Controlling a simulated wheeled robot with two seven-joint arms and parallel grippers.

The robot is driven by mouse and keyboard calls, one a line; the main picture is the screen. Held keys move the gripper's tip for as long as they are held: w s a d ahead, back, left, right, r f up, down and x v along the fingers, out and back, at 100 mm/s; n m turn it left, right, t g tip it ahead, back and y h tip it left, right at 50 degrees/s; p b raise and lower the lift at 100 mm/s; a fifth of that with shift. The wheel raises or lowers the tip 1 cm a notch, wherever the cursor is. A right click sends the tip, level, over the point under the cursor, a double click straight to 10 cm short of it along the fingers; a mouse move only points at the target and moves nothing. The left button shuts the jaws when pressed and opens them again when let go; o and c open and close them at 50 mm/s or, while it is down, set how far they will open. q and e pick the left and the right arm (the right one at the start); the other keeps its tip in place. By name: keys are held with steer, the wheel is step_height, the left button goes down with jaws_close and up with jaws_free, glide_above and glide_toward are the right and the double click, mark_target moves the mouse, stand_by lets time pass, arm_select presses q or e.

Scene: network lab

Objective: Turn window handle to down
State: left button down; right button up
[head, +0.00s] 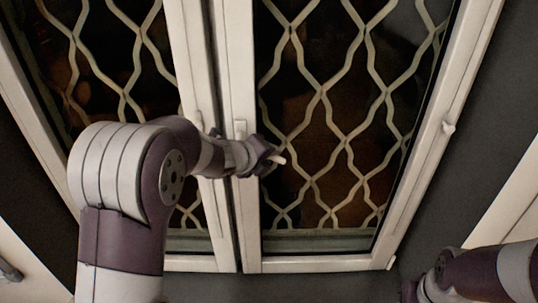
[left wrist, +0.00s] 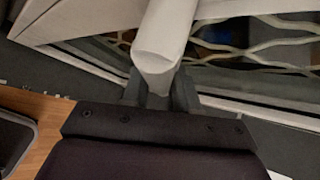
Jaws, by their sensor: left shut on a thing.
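The window handle is white. Its tip (head: 281,160) sticks out to the right past my left gripper (head: 266,156) in the head view, so the lever seems to point roughly sideways to the right. A pale upright piece (head: 240,129), apparently its base plate, shows on the window frame just above my wrist. In the left wrist view the handle (left wrist: 164,45) runs down between the two dark fingers of my left gripper (left wrist: 160,92), which is shut on it. The handle's pivot is hidden. My right gripper (head: 411,291) is partly visible at the lower right, away from the window; its jaws are unclear.
The window has two white-framed sashes (head: 239,222) meeting in the middle, with a pale lattice grille (head: 347,143) behind the glass. A small white fitting (head: 448,128) sits on the right frame. A wooden surface (left wrist: 38,108) shows at left in the left wrist view.

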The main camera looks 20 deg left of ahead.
arm_select(q)
steer(key=shift+s+a+f, duration=0.1)
steer(key=shift+s+f, duration=0.1)
steer(key=shift+f, duration=0.3)
steer(key=shift+s+a+f, duration=0.1)
steer(key=shift+s+f, duration=0.05)
steer(key=shift+f, duration=0.35)
steer(key=c, duration=1.2)
jaws_free()
steer(key=shift+o, duration=0.6)
steer(key=shift+a, duration=0.15)
steer(key=shift+r, duration=0.15)
